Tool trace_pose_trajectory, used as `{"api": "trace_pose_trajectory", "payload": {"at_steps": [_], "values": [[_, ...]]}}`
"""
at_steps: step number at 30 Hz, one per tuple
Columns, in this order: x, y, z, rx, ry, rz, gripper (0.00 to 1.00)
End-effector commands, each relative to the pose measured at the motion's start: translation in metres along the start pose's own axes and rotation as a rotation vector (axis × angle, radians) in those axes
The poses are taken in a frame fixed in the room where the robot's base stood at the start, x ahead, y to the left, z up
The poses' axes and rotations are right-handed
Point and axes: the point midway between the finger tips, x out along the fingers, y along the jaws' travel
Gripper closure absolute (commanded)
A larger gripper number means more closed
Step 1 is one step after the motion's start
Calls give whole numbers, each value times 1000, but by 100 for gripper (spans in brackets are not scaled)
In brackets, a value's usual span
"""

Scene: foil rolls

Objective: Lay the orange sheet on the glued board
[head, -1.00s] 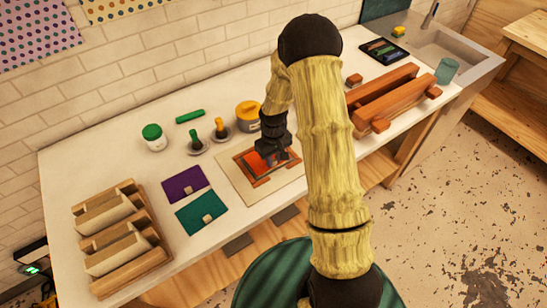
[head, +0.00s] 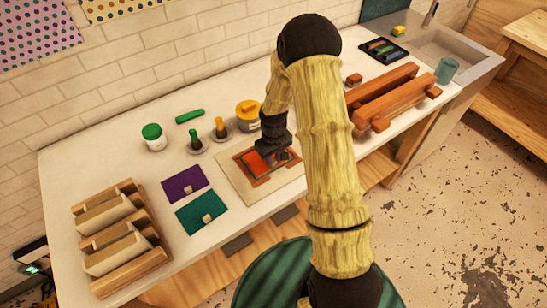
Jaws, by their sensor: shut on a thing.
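The orange sheet (head: 253,164) is in the head view, in or just over a brown-edged rectangle on a cream board (head: 233,182) at the middle of the counter. Whether it touches the surface there is not clear. My gripper (head: 272,160) is black, points down and is shut on the sheet near its right side. The gripper and arm hide part of the sheet and the right part of the rectangle. I cannot make out any glue.
Purple (head: 184,183) and teal (head: 203,212) squares lie to the left, with a wooden rack (head: 118,235) beyond. A white jar (head: 154,137), a green roller (head: 189,116), two upright handled tools and a yellow tin (head: 248,115) stand behind. Reddish wooden bars (head: 397,101) lie right.

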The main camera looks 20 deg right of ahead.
Motion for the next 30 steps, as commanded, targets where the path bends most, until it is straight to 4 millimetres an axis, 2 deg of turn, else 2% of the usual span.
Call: {"api": "trace_pose_trajectory", "payload": {"at_steps": [24,25,28,30], "values": [[1,0,0,0,0,0,100],[1,0,0,0,0,0,77],[1,0,0,0,0,0,58],[1,0,0,0,0,0,54]]}}
